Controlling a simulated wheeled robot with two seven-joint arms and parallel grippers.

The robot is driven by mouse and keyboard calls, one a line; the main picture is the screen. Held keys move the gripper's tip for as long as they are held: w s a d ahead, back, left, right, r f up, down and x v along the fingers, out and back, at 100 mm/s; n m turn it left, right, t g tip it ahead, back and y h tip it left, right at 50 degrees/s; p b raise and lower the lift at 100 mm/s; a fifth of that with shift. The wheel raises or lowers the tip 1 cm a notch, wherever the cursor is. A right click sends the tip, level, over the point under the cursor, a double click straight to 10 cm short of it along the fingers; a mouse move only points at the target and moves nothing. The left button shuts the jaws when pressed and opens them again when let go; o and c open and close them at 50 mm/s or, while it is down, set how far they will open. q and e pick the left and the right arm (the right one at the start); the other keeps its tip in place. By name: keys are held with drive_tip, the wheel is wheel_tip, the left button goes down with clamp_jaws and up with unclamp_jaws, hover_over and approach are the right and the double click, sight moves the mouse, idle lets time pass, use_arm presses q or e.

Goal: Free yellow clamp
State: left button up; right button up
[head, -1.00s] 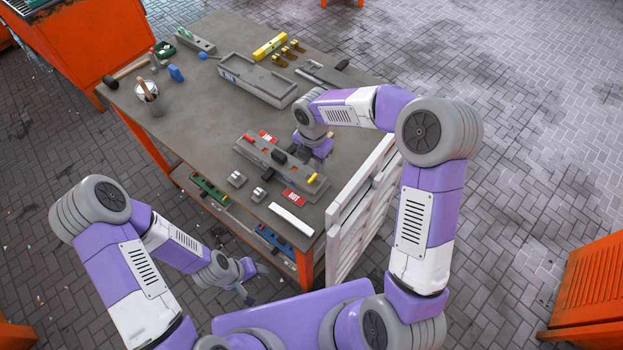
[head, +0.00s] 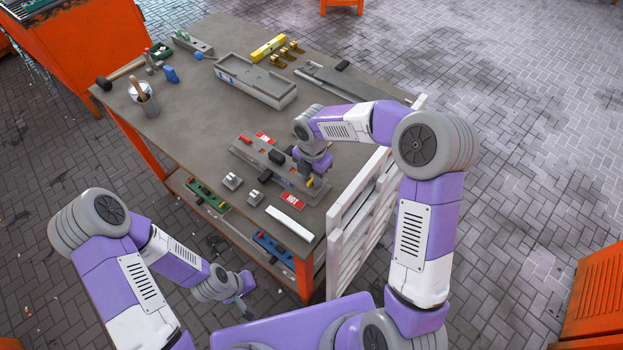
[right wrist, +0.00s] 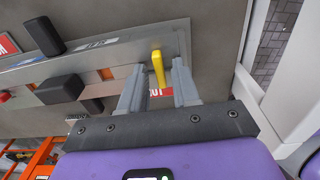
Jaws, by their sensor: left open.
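The yellow clamp (head: 310,182) is at the near right end of a grey metal fixture (head: 262,158) on the workbench. In the right wrist view its yellow handle (right wrist: 158,66) stands up from the fixture's end. My right gripper (head: 312,176) is over that end. In the right wrist view its two fingers (right wrist: 158,78) are apart, one on each side of the handle, with gaps showing; I cannot tell how deep the handle lies between them. My left gripper (head: 243,292) is open and empty, low in front of the bench, away from the clamp.
A red clamp handle (head: 246,140) and a black block (head: 277,157) are on the fixture. Red labels (head: 292,199) lie beside it. Small metal blocks (head: 232,181) and a white strip (head: 289,222) are nearer. A white slatted rack (head: 362,225) stands at the bench's right side.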

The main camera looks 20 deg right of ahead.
clamp_jaws()
drive_tip(key=shift+r+n+p, duration=0.1)
drive_tip(key=shift+n+p, duration=0.4)
drive_tip(key=shift+p, duration=0.05)
drive_tip(key=shift+n+p, duration=1.2)
drive_tip(key=shift+n, duration=0.7)
